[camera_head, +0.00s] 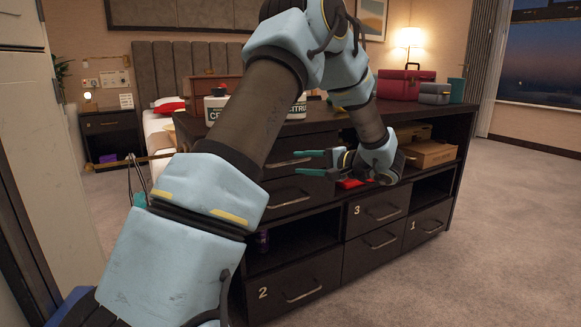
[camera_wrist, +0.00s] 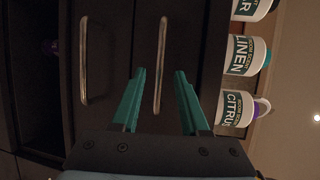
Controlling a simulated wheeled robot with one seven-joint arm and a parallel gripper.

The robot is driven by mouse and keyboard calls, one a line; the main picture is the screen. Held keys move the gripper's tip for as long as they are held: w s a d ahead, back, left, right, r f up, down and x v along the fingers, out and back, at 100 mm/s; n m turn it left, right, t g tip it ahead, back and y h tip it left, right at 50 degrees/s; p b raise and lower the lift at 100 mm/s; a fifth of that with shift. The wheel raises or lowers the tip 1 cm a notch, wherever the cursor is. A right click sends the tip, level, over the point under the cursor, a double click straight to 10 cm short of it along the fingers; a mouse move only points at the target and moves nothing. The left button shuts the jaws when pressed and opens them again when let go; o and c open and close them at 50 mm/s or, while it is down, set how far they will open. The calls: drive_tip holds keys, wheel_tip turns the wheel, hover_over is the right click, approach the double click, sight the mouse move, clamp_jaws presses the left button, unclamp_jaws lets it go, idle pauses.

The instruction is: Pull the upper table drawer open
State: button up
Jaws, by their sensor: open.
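The dark table (camera_head: 455,112) has two stacked plain drawers behind my arm. The upper drawer's bar handle (camera_head: 288,162) shows in the head view just left of my gripper (camera_head: 308,163). The wrist view is turned sideways, with the tabletop side to the right. There the upper handle (camera_wrist: 161,60) runs between the two teal fingers of my gripper (camera_wrist: 160,72), which are open on either side of it. I cannot tell whether they touch it. The lower drawer's handle (camera_wrist: 84,60) is to the left. Both drawers look closed.
Bottles labelled LINEN (camera_wrist: 243,55) and CITRUS (camera_wrist: 240,108) stand on the tabletop near the upper drawer. A red case (camera_head: 405,84) stands farther right. Numbered drawers (camera_head: 375,213) and open shelves are alongside. Carpet (camera_head: 500,240) is clear at the right.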

sight(292, 162)
drive_tip(key=shift+x, duration=2.3)
clamp_jaws()
